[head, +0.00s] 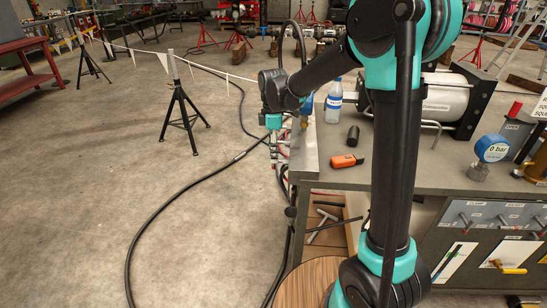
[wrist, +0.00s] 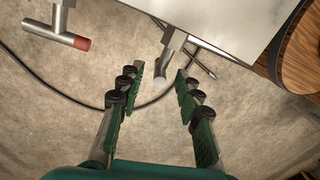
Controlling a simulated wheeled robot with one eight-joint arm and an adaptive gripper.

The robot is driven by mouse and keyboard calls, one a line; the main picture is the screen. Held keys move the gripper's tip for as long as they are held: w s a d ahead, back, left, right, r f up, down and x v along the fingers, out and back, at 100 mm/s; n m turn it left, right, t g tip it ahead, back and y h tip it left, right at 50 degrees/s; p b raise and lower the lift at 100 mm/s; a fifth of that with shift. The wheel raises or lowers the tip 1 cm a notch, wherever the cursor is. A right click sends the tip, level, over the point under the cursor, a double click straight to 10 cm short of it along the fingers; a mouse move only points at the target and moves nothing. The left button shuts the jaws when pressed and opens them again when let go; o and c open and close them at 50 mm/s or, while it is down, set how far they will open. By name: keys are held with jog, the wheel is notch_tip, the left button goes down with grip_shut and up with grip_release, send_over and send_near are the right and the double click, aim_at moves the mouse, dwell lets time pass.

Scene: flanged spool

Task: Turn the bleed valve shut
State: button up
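My gripper (wrist: 160,74) is open and empty in the wrist view, its two fingers apart with bare floor between them. A grey metal T-shaped fitting (wrist: 172,58) with a pale end lies just beyond the fingertips, and appears apart from them. A second metal fitting with a bar and a red end (wrist: 82,43) is at the upper left. I cannot tell which of these, if either, is the bleed valve. In the head view my gripper (head: 277,148) hangs beside the bench's left edge; its fingers are too small to read there.
The bench (head: 325,179) carries a bottle (head: 334,100), an orange tool (head: 346,161) and a gauge reading 0 bar (head: 491,150). A black hose (head: 160,211) runs over the floor. A black stand (head: 183,115) is at left; open floor lies around it.

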jog(key=shift+s+f, duration=0.1)
jog(key=shift+f, duration=0.9)
grip_shut()
